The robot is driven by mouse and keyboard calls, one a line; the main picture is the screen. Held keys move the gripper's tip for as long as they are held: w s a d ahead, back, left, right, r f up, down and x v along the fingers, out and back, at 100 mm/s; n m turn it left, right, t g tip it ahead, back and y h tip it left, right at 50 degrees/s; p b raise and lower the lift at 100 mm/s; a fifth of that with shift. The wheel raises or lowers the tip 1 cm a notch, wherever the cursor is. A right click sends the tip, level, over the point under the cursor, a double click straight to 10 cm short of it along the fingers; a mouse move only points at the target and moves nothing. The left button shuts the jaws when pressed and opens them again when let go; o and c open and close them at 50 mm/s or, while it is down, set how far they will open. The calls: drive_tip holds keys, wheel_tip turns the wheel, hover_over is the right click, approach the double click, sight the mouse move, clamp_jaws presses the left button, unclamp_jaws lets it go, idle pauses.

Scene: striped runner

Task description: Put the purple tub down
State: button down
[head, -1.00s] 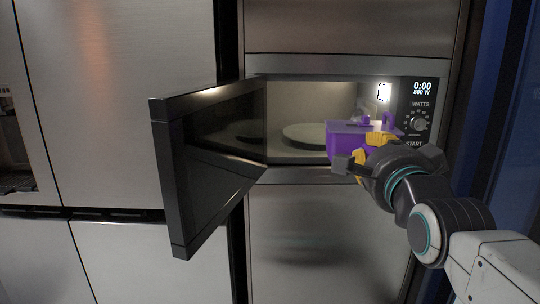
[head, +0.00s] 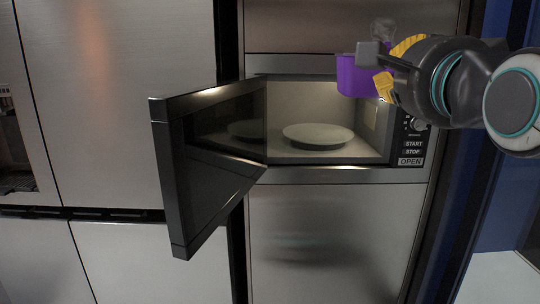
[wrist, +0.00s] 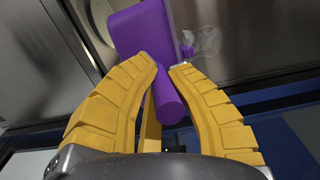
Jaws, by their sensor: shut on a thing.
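The purple tub (head: 358,76) is in my gripper (head: 386,68), in front of the upper right part of the open microwave in the head view. In the wrist view the tub (wrist: 142,30) shows beyond the yellow fingers, and my gripper (wrist: 165,68) is shut on its purple handle (wrist: 166,98). Faint steam rises above the tub in the head view. Its underside is clear of any surface that I can see. What is inside the tub is hidden.
The built-in microwave has a lit cavity with a round pale plate (head: 318,136) inside. Its dark door (head: 210,165) stands open to the left. The control panel (head: 411,150) is at the right, partly behind my arm. Steel fridge doors (head: 110,100) stand further left.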

drive_tip(key=shift+s+r, duration=0.9)
drive_tip(key=shift+s, duration=0.25)
drive_tip(key=shift+w+f, duration=0.1)
drive_tip(key=shift+f, duration=0.2)
drive_tip(key=w+f+p, duration=0.5)
drive_tip(key=w+f, duration=0.4)
drive_tip(key=f, duration=0.3)
drive_tip(key=w+f+p, duration=0.5)
drive_tip(key=w+f, duration=0.4)
drive_tip(key=f, duration=0.3)
wheel_tip(320, 180, down, 19)
drive_tip(key=p, duration=1.1)
drive_tip(key=shift+s, duration=0.3)
drive_tip(key=shift+d, duration=0.15)
